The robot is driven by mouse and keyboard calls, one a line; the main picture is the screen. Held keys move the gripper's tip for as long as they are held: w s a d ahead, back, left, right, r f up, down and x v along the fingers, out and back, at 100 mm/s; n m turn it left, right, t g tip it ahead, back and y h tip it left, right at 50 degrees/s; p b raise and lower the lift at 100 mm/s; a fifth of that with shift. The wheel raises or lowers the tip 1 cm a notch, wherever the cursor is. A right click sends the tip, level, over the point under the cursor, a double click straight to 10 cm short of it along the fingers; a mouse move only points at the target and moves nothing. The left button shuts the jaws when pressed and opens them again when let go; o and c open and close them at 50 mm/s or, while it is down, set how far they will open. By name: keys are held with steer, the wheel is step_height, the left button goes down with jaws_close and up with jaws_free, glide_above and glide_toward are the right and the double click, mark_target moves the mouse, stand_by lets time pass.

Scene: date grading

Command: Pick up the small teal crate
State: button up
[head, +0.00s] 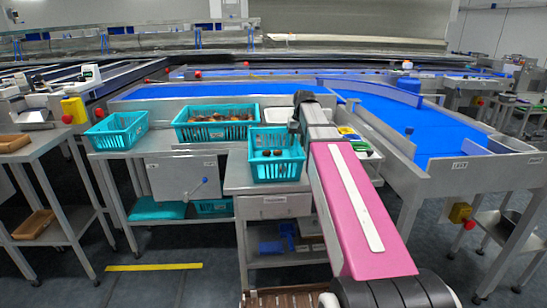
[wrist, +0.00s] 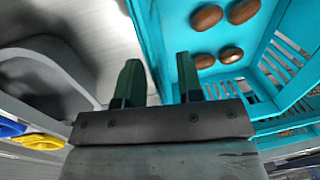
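A small teal crate (head: 277,172) with slatted sides stands on a grey metal cabinet and holds several brown dates. My gripper (head: 293,126) is at its back right side in the head view, partly hidden by the arm. In the wrist view the two dark green fingers (wrist: 157,80) are apart, with a gap between them. The crate's teal wall (wrist: 152,35) shows in that gap and beyond the fingertips. I cannot tell whether either finger touches the wall. The crate's inside and dates lie to the right in the wrist view.
A wider teal crate (head: 217,132) with dates stands behind and left, close to the small one. Another teal crate (head: 117,130) stands farther left. Blue conveyor belts (head: 425,125) run behind and right. Small blue and yellow items (head: 350,133) lie right of my arm.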

mark_target(296, 147)
steer(key=shift+a+f, duration=0.15)
steer(key=shift+f, duration=1.35)
jaws_close()
steer(key=shift+w, duration=0.1)
steer(key=shift+r, duration=0.15)
